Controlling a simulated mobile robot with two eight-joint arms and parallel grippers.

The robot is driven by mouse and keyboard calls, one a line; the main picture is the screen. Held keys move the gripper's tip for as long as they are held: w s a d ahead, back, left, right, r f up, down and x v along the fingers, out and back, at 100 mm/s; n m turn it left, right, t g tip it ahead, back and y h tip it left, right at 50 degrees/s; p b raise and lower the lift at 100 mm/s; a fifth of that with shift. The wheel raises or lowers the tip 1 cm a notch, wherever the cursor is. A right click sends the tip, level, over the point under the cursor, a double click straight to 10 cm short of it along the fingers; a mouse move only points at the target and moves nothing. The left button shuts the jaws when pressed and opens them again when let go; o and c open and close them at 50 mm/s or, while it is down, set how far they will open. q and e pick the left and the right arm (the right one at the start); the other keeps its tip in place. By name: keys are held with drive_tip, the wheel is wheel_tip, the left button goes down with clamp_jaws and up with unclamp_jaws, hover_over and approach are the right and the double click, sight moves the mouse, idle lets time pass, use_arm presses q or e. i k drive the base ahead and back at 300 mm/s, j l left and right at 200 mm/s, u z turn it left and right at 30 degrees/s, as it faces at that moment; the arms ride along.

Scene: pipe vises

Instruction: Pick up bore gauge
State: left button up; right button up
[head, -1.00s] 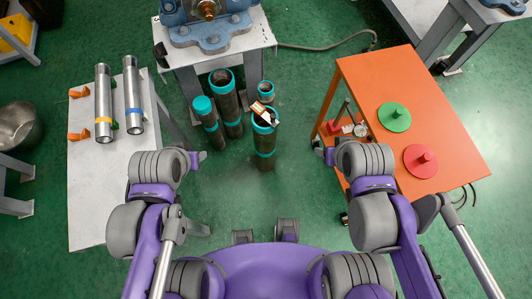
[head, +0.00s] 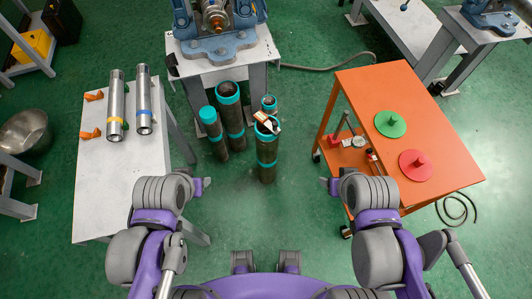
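On the lower shelf of the orange cart (head: 430,135), partly under its top, lie small tools. Among them is a grey piece with a round, dial-like part (head: 348,143), which may be the bore gauge; it is too small to be sure. My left gripper (head: 203,187) is in front of the white table's right edge, away from any object. My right gripper (head: 328,186) is near the cart's front left corner, apart from the shelf tools. Both look empty; their finger openings are too small to judge.
A green disc (head: 391,124) and a red disc (head: 415,166) with knobs sit on the cart top. Several dark pipes with teal ends (head: 266,150) stand on the floor. Two silver pipes (head: 116,105) lie on the white table (head: 95,195).

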sight(260, 117)
drive_tip(key=i+u, duration=0.3)
drive_tip(key=u, duration=0.15)
drive_tip(key=i+l+u, duration=0.25)
drive_tip(key=u, duration=0.25)
